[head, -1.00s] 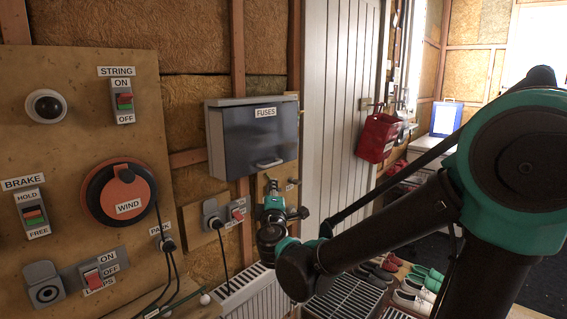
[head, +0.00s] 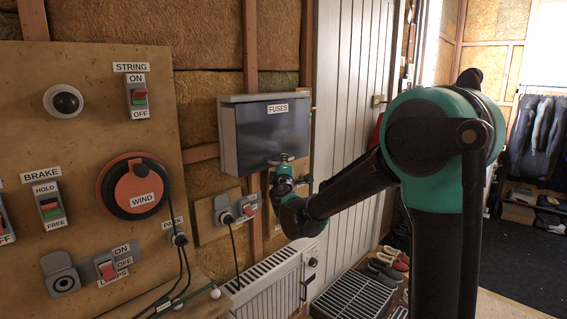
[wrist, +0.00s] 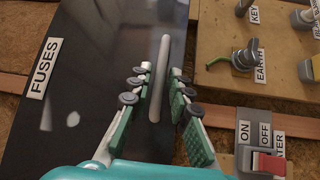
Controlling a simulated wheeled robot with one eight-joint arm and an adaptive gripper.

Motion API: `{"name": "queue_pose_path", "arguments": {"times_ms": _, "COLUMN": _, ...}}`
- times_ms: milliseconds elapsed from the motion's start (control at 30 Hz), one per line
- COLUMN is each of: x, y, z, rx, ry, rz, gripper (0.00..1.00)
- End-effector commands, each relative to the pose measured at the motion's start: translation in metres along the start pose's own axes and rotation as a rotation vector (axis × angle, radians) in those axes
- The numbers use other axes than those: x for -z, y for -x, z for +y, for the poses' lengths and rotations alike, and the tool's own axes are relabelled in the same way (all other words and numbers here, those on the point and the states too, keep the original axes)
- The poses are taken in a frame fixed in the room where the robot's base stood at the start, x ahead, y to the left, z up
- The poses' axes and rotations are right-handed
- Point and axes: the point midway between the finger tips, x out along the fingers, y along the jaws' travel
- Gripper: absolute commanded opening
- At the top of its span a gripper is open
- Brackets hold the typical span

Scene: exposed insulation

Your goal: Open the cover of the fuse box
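The grey fuse box (head: 228,142) hangs on the wall with its dark cover (head: 262,135) shut and a FUSES label (head: 278,109). The cover also fills the left of the wrist view (wrist: 100,60). Its pale bar handle (wrist: 160,75) stands between the fingers of my gripper (wrist: 159,85), which is open. Both fingers look apart from the bar. In the head view my gripper (head: 284,163) is at the lower edge of the cover and mostly hides the handle.
A switch panel (head: 80,135) with the WIND dial (head: 132,186) is on the left. A white heater (head: 270,285) stands below. A panelled door (head: 350,95) is to the right.

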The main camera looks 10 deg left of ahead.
Motion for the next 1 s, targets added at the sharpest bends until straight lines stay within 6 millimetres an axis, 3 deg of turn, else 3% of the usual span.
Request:
{"name": "queue_pose_path", "arguments": {"times_ms": 167, "x": -0.0001, "y": -0.0110, "z": 0.0000, "rx": 0.000, "ry": 0.000, "rz": 0.000, "gripper": 0.19}}
{"name": "queue_pose_path", "arguments": {"times_ms": 433, "x": 0.0000, "y": -0.0123, "z": -0.0001, "rx": 0.000, "ry": 0.000, "rz": 0.001, "gripper": 0.19}}
{"name": "queue_pose_path", "arguments": {"times_ms": 600, "x": 0.0000, "y": -0.0122, "z": -0.0001, "rx": 0.000, "ry": 0.000, "rz": 0.000, "gripper": 0.00}}
{"name": "queue_pose_path", "arguments": {"times_ms": 1000, "x": -0.0001, "y": -0.0118, "z": -0.0002, "rx": 0.001, "ry": 0.000, "rz": 0.000, "gripper": 0.00}}
